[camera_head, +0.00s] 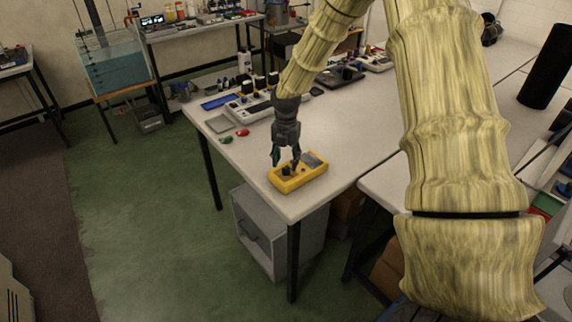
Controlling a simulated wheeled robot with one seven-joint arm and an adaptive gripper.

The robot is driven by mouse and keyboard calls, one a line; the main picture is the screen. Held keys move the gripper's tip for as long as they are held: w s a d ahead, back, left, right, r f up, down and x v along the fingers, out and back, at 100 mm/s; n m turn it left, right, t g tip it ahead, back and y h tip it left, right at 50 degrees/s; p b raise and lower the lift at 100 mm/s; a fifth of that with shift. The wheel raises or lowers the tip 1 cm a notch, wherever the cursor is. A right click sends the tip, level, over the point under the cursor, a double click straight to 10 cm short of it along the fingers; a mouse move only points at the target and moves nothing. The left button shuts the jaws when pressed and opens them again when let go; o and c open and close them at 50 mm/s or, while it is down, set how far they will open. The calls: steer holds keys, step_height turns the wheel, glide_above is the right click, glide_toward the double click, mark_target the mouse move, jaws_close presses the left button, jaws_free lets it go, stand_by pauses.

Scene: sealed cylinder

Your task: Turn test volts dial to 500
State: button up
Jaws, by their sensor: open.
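A yellow tester (301,179) lies on the front corner of the white table, with a grey panel (313,159) on its right part. A dark dial (287,171) shows on its left part; its markings and setting are too small to read. My gripper (285,160) points down right over the dial end of the tester, with its fingers apart. One finger is left of the dial and the other to its right. I cannot tell whether the fingers touch the dial, and they partly hide the tester's top.
The white table (255,170) has bare room left of the tester. A red object (242,132) and a green object (226,140) lie further back, near a white instrument (249,109). A grey cabinet (262,232) stands below. A black cylinder (546,68) stands at the right.

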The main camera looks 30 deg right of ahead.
mark_target(286, 168)
steer(key=shift+f, duration=1.55)
jaws_close()
